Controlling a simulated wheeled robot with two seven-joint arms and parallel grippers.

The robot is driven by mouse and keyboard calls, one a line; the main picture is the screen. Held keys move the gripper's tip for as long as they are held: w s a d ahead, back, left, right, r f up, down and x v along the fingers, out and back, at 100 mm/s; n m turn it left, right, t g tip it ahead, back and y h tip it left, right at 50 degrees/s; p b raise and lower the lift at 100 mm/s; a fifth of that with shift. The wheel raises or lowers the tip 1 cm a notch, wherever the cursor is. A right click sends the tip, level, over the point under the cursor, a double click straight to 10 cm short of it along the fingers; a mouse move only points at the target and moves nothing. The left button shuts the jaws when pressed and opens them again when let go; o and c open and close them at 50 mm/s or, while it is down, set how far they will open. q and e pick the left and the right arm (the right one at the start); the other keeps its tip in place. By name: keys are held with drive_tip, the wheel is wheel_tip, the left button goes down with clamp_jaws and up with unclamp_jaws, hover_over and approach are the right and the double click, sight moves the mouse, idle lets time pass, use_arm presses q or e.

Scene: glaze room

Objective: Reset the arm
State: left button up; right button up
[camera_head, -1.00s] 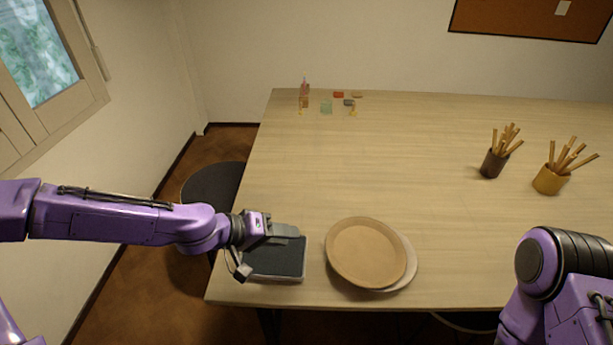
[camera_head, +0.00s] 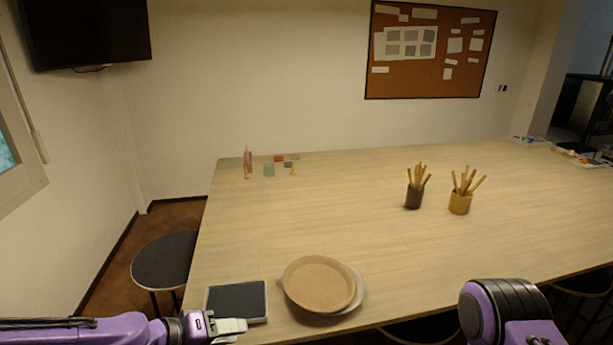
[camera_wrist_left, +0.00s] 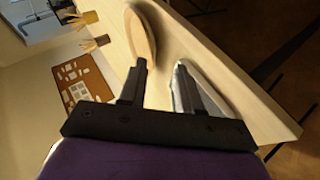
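My left gripper (camera_head: 232,326) is at the lower edge of the head view, just below the dark pad. In the left wrist view, its two black fingers (camera_wrist_left: 160,67) stand apart with nothing held between them. My left arm (camera_head: 110,329) comes in from the left. My right arm (camera_head: 510,312) shows only as a purple link with a black ribbed joint at the lower right. Its gripper is out of view.
A dark pad with a pale rim (camera_head: 237,301) lies at the table's near left corner. A tan round plate (camera_head: 318,283) rests on a paler one beside it. Two brush cups (camera_head: 413,197) (camera_head: 460,203) stand farther back. The table (camera_head: 330,210) is clear between.

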use_arm(q)
drive_tip(key=s+a+f+n+y+b, duration=0.2)
drive_tip(key=a+f+n+y, duration=0.15)
drive_tip(key=f, duration=0.35)
drive_tip(key=s+a+f+n+y+b, duration=0.1)
drive_tip(key=s+a+f+n+y, duration=0.1)
drive_tip(key=s+a+f+y, duration=0.3)
drive_tip(key=a+f+n+y+b, duration=0.1)
drive_tip(key=a+f+n+b, duration=0.15)
drive_tip(key=f, duration=0.55)
drive_tip(key=s+a+f+m+g+y+b, duration=0.2)
drive_tip(key=s+f+b, duration=0.4)
drive_tip(key=s+f, duration=1)
drive_tip(key=s+a+m+g, duration=0.1)
drive_tip(key=m, duration=0.1)
drive_tip(key=shift+s+a+f+m+y, duration=0.2)
drive_tip(key=shift+s+a+m+y, duration=0.1)
drive_tip(key=shift+s+a+y, duration=0.1)
use_arm(e)
wheel_tip(320, 180, down, 12)
drive_tip(key=shift+s+r, duration=0.15)
drive_tip(key=shift+s, duration=0.05)
